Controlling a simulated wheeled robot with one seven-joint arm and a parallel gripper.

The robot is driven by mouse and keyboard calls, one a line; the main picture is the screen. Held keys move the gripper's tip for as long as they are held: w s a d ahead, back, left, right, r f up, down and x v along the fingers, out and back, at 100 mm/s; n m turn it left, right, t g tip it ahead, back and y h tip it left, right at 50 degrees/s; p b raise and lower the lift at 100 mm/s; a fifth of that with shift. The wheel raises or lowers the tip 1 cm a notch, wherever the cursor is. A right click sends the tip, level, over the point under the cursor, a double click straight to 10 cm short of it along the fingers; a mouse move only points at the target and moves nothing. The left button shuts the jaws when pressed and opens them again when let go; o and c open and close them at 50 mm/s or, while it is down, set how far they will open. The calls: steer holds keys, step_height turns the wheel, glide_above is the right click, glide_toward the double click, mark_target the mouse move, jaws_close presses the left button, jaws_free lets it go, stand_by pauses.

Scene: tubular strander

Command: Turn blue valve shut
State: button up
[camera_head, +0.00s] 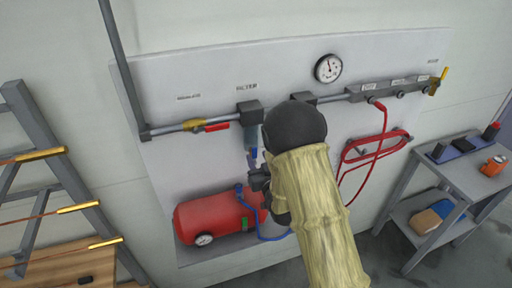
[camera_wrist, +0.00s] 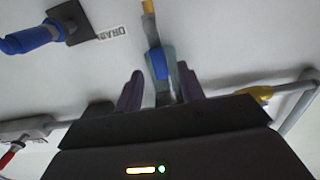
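In the wrist view a blue handle (camera_wrist: 30,38) on a dark square plate stands at upper left, beside a label reading DRAIN. A smaller blue part (camera_wrist: 158,65) lies on the filter's clear bowl, with a brass piece beyond it. I cannot tell for sure which is the blue valve. My gripper (camera_wrist: 158,88) is open, its two fingers apart with the bowl showing between and beyond them. Contact cannot be told. In the head view my gripper (camera_head: 259,180) is below the filter bowl (camera_head: 251,135); my arm hides the panel to its right.
A red tank (camera_head: 200,217) with a blue hose is low on the panel. A yellow valve with a red lever (camera_head: 215,127) sits on the left pipe. A gauge (camera_head: 328,68), a red hose (camera_head: 384,120), a ladder (camera_head: 45,140) and a side table (camera_head: 480,178) surround the area.

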steer(key=shift+x, duration=0.9)
steer(key=shift+s, duration=0.1)
jaws_close()
